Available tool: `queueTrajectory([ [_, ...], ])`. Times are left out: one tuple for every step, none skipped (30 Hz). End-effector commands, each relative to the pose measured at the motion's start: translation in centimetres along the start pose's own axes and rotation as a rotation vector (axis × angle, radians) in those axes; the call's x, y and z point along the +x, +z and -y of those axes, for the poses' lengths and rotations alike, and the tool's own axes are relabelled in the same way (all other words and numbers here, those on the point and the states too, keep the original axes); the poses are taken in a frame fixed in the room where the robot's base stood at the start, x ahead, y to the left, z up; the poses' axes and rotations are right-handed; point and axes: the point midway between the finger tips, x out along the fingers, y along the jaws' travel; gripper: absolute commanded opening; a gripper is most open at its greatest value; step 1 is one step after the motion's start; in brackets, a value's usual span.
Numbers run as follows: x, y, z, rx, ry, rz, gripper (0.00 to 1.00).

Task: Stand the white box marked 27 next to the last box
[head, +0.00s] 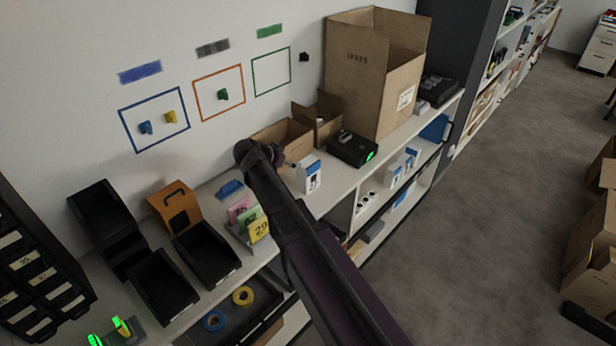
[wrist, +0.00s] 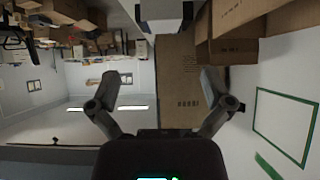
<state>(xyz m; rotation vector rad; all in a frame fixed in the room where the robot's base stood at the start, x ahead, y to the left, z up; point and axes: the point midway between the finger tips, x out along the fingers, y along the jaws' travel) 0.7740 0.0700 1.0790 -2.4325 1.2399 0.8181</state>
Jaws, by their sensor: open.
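A white box (head: 308,174) with blue and dark marks stands upright on the bench top; I cannot read its number. Two similar white boxes, one (head: 393,176) and another (head: 412,157), stand side by side on the shelf below. My gripper (head: 282,160) is just left of the bench-top box in the head view, partly hidden by my arm. In the wrist view my gripper (wrist: 160,82) is open with nothing between its fingers. A white and dark box (wrist: 160,18) shows at the top edge there, beyond the fingertips.
A black device (head: 352,149) with a green light, small open cartons (head: 284,137) and a tall carton (head: 370,75) stand behind and right of the box. Coloured numbered cards (head: 258,230) and black bins (head: 206,256) stand to the left.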

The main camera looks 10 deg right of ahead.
Motion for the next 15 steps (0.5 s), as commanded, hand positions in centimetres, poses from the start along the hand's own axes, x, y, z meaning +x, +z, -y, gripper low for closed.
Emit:
queueTrajectory([
  [0.5,0.1,0.0,0.001,0.001,0.000,1.00],
  [0.8,0.2,0.0,0.001,0.001,0.000,1.00],
  [1.2,0.2,0.0,0.001,0.002,0.000,1.00],
  [1.5,0.2,0.0,0.001,0.002,0.000,1.00],
  [1.8,0.2,0.0,0.001,0.002,0.000,1.00],
  [2.3,0.3,0.1,0.000,0.001,0.000,1.00],
  [2.7,0.3,0.1,0.000,0.001,0.000,1.00],
  [3.1,0.3,0.1,0.000,0.001,0.000,1.00],
  [3.6,0.3,0.1,0.000,0.001,0.000,1.00],
  [4.0,0.3,0.1,0.000,0.001,0.000,1.00],
  [4.4,0.3,0.1,0.001,0.002,0.000,1.00],
  [4.9,0.3,0.1,0.001,0.002,0.000,1.00],
  [5.3,0.3,0.1,0.001,0.002,0.000,1.00],
  [5.7,0.3,0.1,0.000,0.001,0.000,1.00],
  [6.2,0.3,0.1,0.000,0.001,0.000,1.00],
])
